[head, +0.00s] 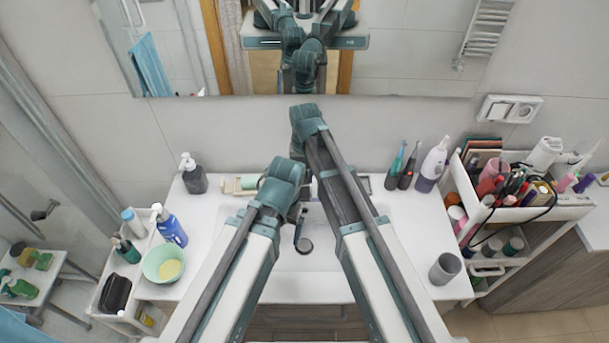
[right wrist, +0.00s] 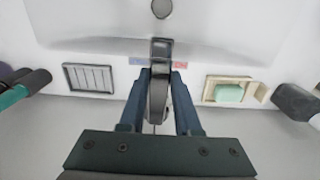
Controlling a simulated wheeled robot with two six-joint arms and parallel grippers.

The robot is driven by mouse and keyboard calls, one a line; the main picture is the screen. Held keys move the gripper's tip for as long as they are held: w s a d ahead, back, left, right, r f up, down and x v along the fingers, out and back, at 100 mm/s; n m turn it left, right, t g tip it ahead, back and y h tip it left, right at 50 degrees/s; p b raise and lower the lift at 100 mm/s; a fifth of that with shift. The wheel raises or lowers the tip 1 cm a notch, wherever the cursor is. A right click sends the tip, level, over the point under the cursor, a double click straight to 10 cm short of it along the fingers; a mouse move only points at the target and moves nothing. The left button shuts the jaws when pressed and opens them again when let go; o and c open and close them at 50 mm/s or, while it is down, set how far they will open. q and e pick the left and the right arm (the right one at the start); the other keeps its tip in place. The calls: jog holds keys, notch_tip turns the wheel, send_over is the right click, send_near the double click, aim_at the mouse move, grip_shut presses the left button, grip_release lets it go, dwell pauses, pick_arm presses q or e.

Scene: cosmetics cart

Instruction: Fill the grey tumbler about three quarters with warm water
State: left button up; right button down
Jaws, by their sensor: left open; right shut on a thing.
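The grey tumbler (head: 445,268) stands upright at the front right of the white counter, apart from both grippers. The faucet is mostly hidden by my arms in the head view. The right wrist view shows it (right wrist: 160,48) close up, with blue and red marks beside it. My right gripper (right wrist: 159,88) is shut on the faucet lever (right wrist: 157,98). My left gripper (head: 297,213) is open over the sink near the faucet, largely hidden by its own arm. I see no water stream.
The sink basin (head: 327,262) has a round drain (head: 304,246). Toothbrushes and a white-purple bottle (head: 433,165) stand at the back right. A dark pump bottle (head: 193,175), blue bottle (head: 171,229) and green bowl (head: 163,263) are left. A full cart (head: 550,212) stands right.

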jog(key=shift+w, duration=0.2)
jog(key=shift+w+r+g+p, duration=0.2)
jog(key=shift+r+g+p, duration=0.1)
jog(key=shift+r+p, duration=0.05)
jog(key=shift+w+r+g, duration=0.15)
jog(key=shift+r+g, duration=0.2)
jog(key=shift+g, duration=0.35)
jog(key=c, duration=0.6)
grip_release()
jog(key=shift+r+p, duration=0.1)
jog(key=shift+p, duration=0.2)
